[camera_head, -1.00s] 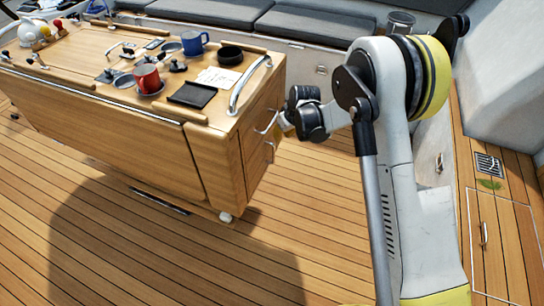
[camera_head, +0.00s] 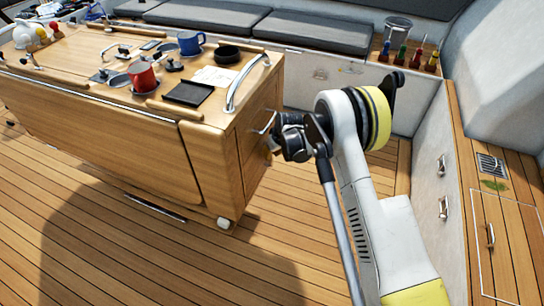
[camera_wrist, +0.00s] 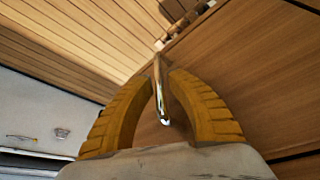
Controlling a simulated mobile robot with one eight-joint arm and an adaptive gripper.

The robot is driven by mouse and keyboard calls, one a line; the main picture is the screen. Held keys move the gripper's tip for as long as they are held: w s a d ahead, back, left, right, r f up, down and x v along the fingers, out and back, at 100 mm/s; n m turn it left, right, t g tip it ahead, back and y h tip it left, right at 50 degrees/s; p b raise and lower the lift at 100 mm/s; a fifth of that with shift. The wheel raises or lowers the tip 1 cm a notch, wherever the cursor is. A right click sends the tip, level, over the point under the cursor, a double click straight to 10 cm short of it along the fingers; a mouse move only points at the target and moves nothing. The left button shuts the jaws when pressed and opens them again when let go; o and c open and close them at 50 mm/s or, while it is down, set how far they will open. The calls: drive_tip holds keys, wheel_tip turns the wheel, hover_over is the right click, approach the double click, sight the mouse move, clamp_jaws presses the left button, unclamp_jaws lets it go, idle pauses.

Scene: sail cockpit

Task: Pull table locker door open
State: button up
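The wooden cockpit table (camera_head: 100,125) stands at the left, its end face (camera_head: 249,145) turned toward my arm. The table locker door is on this end face; I see no clear gap at its edges. A metal handle (camera_wrist: 160,92) sticks out from the wood in the wrist view, and a small part of it shows in the head view (camera_head: 265,122). My gripper (camera_wrist: 162,75) has its two yellow fingers curved in on either side of the handle, with the tips close against it. In the head view my wrist hides part of the end face.
Cups, a black tray (camera_head: 188,93) and a metal grab rail (camera_head: 246,80) are on the tabletop. Grey-cushioned benches (camera_head: 312,32) run behind. A white side locker wall (camera_head: 430,165) stands right of my arm. The wooden deck (camera_head: 120,250) in front is clear.

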clamp_jaws()
drive_tip(key=shift+s+d, duration=0.1)
drive_tip(key=shift+d, duration=0.05)
